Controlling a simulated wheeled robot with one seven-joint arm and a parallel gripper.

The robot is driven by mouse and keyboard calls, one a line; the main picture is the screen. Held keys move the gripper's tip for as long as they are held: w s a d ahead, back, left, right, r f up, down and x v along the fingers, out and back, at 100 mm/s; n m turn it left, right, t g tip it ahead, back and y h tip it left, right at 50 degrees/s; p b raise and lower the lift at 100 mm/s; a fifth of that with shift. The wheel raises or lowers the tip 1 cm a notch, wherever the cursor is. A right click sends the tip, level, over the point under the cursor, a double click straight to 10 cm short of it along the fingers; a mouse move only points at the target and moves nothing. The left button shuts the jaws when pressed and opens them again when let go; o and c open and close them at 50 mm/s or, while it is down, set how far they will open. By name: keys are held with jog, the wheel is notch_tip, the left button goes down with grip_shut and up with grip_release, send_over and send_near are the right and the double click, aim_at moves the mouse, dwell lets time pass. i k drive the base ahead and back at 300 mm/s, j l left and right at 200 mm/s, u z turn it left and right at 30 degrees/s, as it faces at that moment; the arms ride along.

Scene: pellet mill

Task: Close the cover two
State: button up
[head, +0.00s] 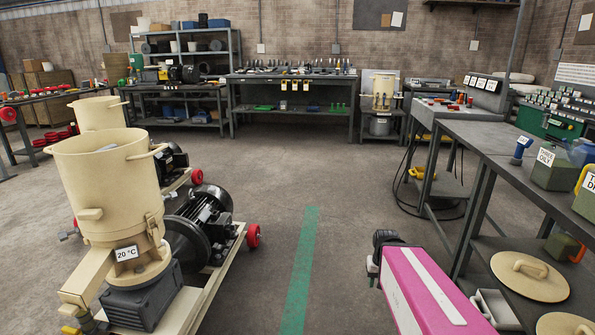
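Two round beige covers with handles lie on the lower shelf at the right: one cover (530,277) is whole in view, and the other cover (566,326) is cut off by the bottom edge. I cannot tell which is cover two. The near pellet mill (98,190) has an open beige hopper and a "20 °C" label. A second open-topped beige mill (97,113) stands behind it. My pink arm reaches in at bottom right. Its dark end, perhaps my gripper (384,246), is over the floor, apart from the covers and mills; its fingers are not clear.
A long workbench (480,139) runs along the right, with green canisters (556,170) on top. Black motors (205,216) sit on the mills' wheeled frames. A cable lies by the bench. A green stripe (301,270) marks the floor, which is clear in the middle.

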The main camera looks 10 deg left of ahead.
aim_at(181, 160)
jog(key=i+l, duration=0.15)
jog(key=i, duration=1.65)
jog(key=i+l+u, duration=0.1)
jog(key=i+u, duration=0.25)
jog(key=i, duration=3.35)
jog(key=i+u, duration=0.4)
jog(key=i+l+u, duration=0.15)
jog(key=i+u, duration=0.2)
jog(key=i, duration=0.25)
jog(key=i+l+u, duration=0.4)
jog(key=i+u, duration=0.35)
jog(key=u, duration=0.15)
jog(key=i+l+u, duration=0.25)
jog(key=u, duration=0.2)
jog(key=i+l+u, duration=0.3)
jog(key=u, duration=0.2)
jog(key=i+l+u, duration=0.25)
jog(key=l+u, duration=0.45)
jog(key=l, duration=0.3)
jog(key=l+u, duration=0.3)
jog(key=l, duration=0.3)
jog(key=k, duration=0.65)
jog(key=i+l+u, duration=0.15)
jog(key=i+l, duration=0.3)
